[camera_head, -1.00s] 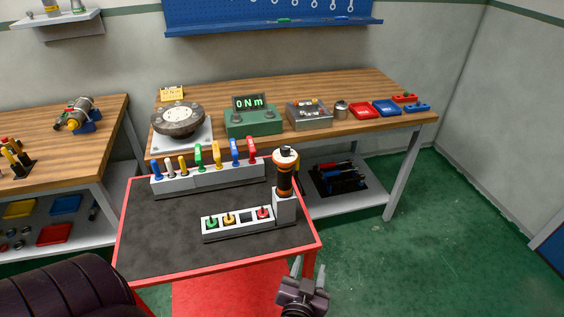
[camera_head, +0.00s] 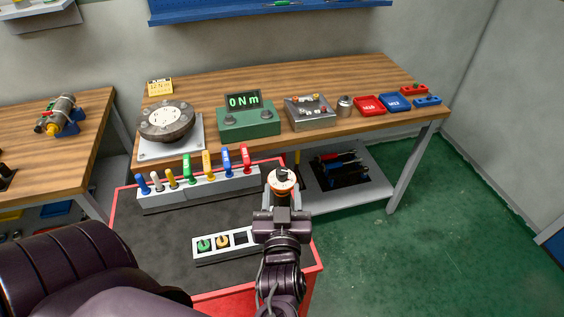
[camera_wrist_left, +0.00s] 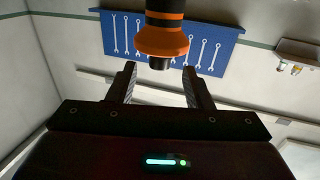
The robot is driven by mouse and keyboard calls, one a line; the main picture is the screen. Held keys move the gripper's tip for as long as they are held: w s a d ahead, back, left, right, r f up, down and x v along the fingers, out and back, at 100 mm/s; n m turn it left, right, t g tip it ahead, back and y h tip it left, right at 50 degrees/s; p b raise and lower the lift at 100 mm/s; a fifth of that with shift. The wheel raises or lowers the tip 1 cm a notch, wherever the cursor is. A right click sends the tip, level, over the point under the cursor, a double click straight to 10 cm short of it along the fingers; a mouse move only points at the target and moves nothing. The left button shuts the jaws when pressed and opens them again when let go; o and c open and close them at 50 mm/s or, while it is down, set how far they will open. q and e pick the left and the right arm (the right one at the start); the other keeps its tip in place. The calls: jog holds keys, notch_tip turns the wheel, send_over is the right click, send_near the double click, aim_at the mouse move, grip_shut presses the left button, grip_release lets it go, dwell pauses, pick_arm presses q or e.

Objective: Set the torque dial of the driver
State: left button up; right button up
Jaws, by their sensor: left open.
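The driver (camera_head: 282,183) stands upright at the right side of the red-edged cart, with an orange body and a dark, white-ringed top. Its lower part is hidden behind my left gripper (camera_head: 282,200). In the left wrist view the driver (camera_wrist_left: 163,38) shows its black barrel and flared orange collar, just beyond and between the open fingertips (camera_wrist_left: 158,75). The left gripper is open and empty; contact with the driver cannot be made out. My right gripper is not in view.
A white rack (camera_head: 200,253) with green and yellow bits sits on the cart (camera_head: 155,235), partly hidden by my arm. Colored tools stand in a grey rack (camera_head: 200,195) behind. A green tester (camera_head: 249,123) reading 0 Nm and a yellow card (camera_head: 159,87) are on the bench.

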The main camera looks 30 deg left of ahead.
aim_at(282, 178)
pick_arm(q)
jog(key=x, duration=0.1)
jog(key=p+x, duration=0.1)
jog(key=x, duration=0.1)
jog(key=shift+w+a+r, duration=0.2)
jog(key=shift+w+r, duration=0.05)
jog(key=shift+r, duration=0.1)
jog(key=shift+f+p+x, duration=0.2)
jog(key=shift+p+x, duration=0.2)
jog(key=shift+x, duration=0.6)
jog(key=shift+w+a+f, duration=0.1)
jog(key=shift+w+a, duration=0.05)
jog(key=shift+w, duration=0.05)
jog(key=c, duration=1)
jog(key=shift+o, duration=0.2)
jog(key=shift+h, duration=0.3)
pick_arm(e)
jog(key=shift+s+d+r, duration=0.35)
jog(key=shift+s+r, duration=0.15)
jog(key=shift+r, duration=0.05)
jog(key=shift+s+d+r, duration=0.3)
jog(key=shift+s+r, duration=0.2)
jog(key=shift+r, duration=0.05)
